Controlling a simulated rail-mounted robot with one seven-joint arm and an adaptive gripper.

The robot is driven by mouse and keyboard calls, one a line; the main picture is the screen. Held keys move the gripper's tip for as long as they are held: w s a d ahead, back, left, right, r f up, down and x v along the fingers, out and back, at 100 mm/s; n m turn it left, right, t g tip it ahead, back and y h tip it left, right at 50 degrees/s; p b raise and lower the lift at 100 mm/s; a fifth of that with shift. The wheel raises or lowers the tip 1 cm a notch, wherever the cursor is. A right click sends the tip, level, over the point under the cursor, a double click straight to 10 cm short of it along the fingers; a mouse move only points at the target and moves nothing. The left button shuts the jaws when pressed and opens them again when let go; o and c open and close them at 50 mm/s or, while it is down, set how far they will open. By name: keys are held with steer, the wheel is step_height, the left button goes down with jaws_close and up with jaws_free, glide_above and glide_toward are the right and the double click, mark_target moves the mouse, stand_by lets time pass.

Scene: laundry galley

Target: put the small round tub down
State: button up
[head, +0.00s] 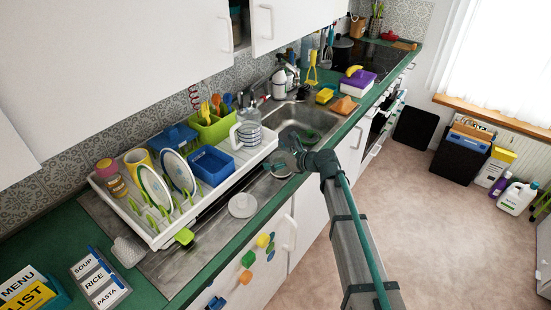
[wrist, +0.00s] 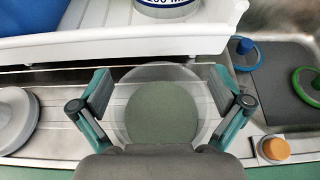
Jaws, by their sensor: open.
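The small round tub, clear-walled with a grey-green round middle, shows in the wrist view (wrist: 160,112) on the steel draining board, close to the front edge of the white dish rack. My gripper (wrist: 160,88) is open, with one finger at the tub's left side and one at its right. Whether the fingertips still touch the wall is hard to tell. In the head view my gripper (head: 290,158) is low over the strip between rack and counter edge, and largely hides the tub (head: 282,171).
The white dish rack (head: 160,240) holds plates, a jug (head: 249,137) and blue bins. A white round lid-like object (head: 242,205) lies on the board left of my gripper. The sink (head: 315,118) is to the right. A small orange-topped round item (wrist: 274,149) is right of the tub.

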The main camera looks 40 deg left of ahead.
steer(key=b+v, duration=0.3)
steer(key=v, duration=0.9)
steer(key=s+d+f+n+h, duration=0.4)
steer(key=d+f, duration=1.1)
steer(key=f, duration=0.2)
steer(key=s+d+f+n+h, duration=0.3)
steer(key=d+f, duration=1.2)
steer(key=f, duration=0.3)
steer(key=s+d+f+n+g+h, duration=0.25)
steer(key=s+d+f, duration=0.25)
steer(key=s+d, duration=0.3)
steer(key=s+d+f+n+g+h, duration=0.1)
steer(key=s+d+f+n, duration=0.2)
steer(key=s+d+f, duration=0.35)
steer(key=s+d+n+g+h, duration=0.1)
steer(key=s+d+n, duration=0.1)
steer(key=s+d, duration=0.4)
steer(key=s+d+f+n+g+h, duration=0.1)
steer(key=s+d+n+g+h, duration=0.1)
steer(key=s+d, duration=0.4)
steer(key=s+n, duration=0.1)
steer(key=s, duration=0.3)
steer(key=shift+s+d+f, duration=0.25)
steer(key=shift+s+f, duration=0.1)
